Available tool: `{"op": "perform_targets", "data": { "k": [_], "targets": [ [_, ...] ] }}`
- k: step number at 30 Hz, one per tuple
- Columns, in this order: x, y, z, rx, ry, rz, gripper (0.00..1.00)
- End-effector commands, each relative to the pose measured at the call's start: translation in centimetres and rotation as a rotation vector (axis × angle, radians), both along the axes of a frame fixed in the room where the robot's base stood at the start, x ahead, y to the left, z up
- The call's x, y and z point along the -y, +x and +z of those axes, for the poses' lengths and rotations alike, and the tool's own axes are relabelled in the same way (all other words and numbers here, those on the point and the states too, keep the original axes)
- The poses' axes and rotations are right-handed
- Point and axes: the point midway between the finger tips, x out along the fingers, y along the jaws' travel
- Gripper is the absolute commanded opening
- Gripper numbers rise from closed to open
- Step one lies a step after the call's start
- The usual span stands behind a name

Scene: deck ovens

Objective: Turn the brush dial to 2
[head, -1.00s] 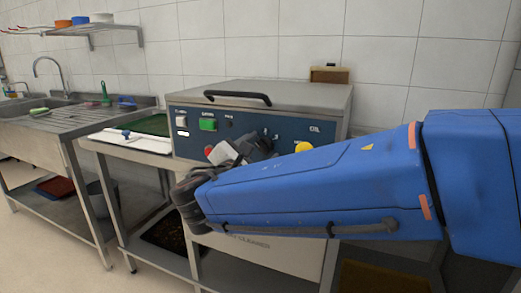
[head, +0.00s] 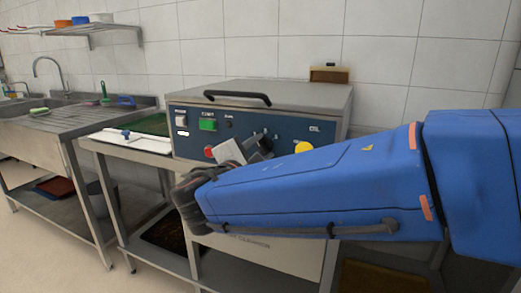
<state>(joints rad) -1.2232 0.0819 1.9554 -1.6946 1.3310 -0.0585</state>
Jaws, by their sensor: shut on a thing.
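The machine's blue control panel (head: 290,131) faces me, with small pale dial numerals along its middle that are too blurred to read surely. My gripper (head: 263,147) is at the panel just below these numerals, its dark fingers shut on the brush dial. The gripper and my blue arm hide the dial and its pointer, so its setting cannot be read. A green switch (head: 208,125), a white switch (head: 181,121), a red button (head: 209,152) and a yellow button (head: 303,147) sit around it on the panel.
The machine's steel lid (head: 310,92) is down, with a black handle (head: 237,97) at its front. A side table with a white tray (head: 135,141) stands to the left, beyond it a sink (head: 35,110). A small brown box (head: 329,74) is behind the lid.

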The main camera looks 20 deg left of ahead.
Motion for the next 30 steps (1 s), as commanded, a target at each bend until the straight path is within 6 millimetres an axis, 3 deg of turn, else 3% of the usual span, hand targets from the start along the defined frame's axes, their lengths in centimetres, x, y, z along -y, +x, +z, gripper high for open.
{"op": "perform_targets", "data": {
  "k": [15,30],
  "targets": [
    [0.08,-0.03,-0.3,0.031,0.404,0.0,0.14],
    [0.07,-0.04,-0.4,0.04,0.536,-0.001,0.14]
  ]
}}
